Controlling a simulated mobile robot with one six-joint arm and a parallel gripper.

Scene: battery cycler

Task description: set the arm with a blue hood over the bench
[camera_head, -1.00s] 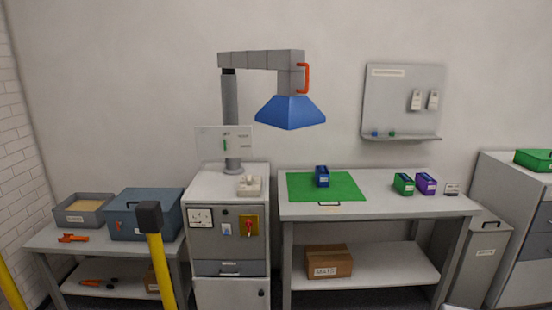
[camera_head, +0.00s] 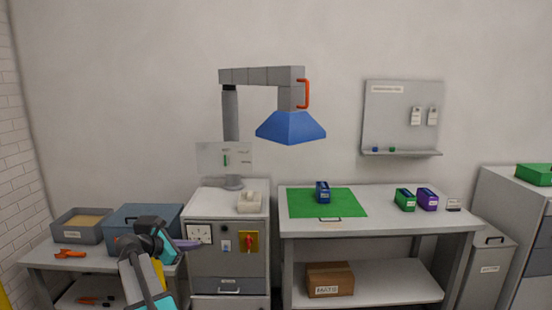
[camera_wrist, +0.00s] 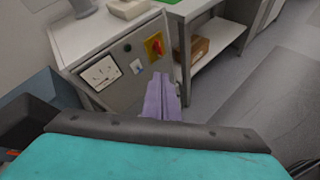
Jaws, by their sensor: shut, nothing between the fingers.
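The blue hood (camera_head: 291,127) hangs from a grey jointed arm (camera_head: 262,76) on a post (camera_head: 231,115) that rises from the grey cabinet. An orange handle (camera_head: 303,93) is fixed at the arm's end above the hood. The hood is over the left part of the bench (camera_head: 400,200), near the green mat (camera_head: 340,203). My gripper (camera_head: 190,244) is low at the left, in front of the cabinet and well below the hood. Its purple fingers (camera_wrist: 161,97) are shut and empty in the wrist view. The hood is not in the wrist view.
The cabinet (camera_head: 204,273) has a gauge, a red switch (camera_head: 249,242) and a white box on top. A blue battery (camera_head: 322,191) stands on the mat; green and purple ones stand to its right. A blue case (camera_head: 128,222) and grey tray sit at the left.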

